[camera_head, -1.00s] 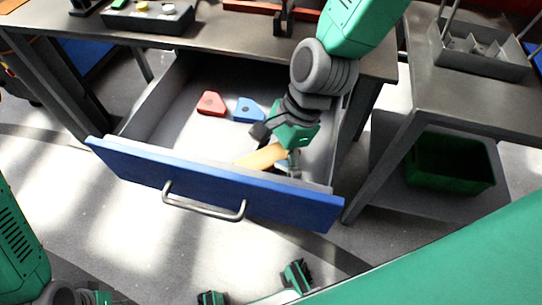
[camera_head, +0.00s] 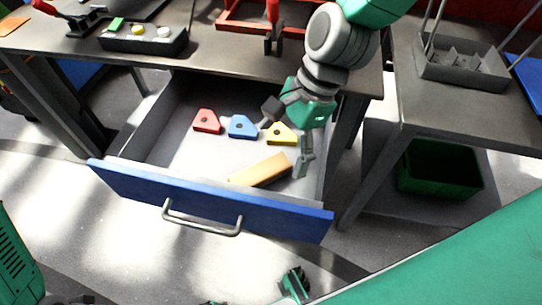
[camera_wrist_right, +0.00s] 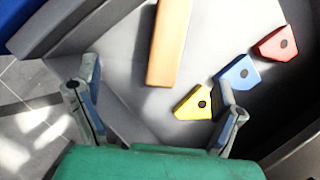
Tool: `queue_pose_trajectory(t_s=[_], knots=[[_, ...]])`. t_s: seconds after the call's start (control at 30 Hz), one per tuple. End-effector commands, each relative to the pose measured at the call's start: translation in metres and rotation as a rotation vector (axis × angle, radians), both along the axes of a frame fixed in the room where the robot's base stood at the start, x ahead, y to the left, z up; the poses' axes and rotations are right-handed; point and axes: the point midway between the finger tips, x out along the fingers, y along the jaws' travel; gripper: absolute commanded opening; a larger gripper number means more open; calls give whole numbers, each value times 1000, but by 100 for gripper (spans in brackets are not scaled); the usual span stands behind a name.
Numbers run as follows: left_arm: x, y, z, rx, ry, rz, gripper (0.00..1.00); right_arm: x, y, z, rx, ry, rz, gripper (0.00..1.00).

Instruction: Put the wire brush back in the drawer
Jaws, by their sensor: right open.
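The wire brush, seen as a tan wooden block (camera_head: 261,170), lies in the open drawer (camera_head: 150,135) near its front wall. It also shows in the right wrist view (camera_wrist_right: 167,45); no bristles can be made out. My right gripper (camera_head: 286,147) is open and empty over the right part of the drawer, just behind and right of the brush, apart from it. In the wrist view its fingers stand wide apart with the brush beyond them. My left gripper (camera_head: 252,292) is partly cut off at the bottom edge, its fingers apart with nothing seen between them.
Red (camera_head: 206,121), blue (camera_head: 242,126) and yellow (camera_head: 281,133) blocks lie behind the brush in the drawer. The blue drawer front (camera_head: 205,200) has a metal handle (camera_head: 202,220). A green bin (camera_head: 440,168) stands on the right bench's lower shelf.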

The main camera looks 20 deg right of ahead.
Motion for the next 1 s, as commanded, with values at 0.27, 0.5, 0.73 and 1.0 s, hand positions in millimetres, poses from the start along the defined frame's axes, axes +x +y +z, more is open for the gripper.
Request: queue_pose_trajectory(t_s=[0.27,0.5,0.73,1.0], knots=[[0,0,12,0,0,0,31,1,-12,31,1,1,-1,89],[0,0,11,0,0,0,31,1,-13,32,1,2,0,89],[0,0,11,0,0,0,31,1,-13,32,1,1,-1,89],[0,0,35,0,1,0,31,1,-13,56,1,1,-1,89]])
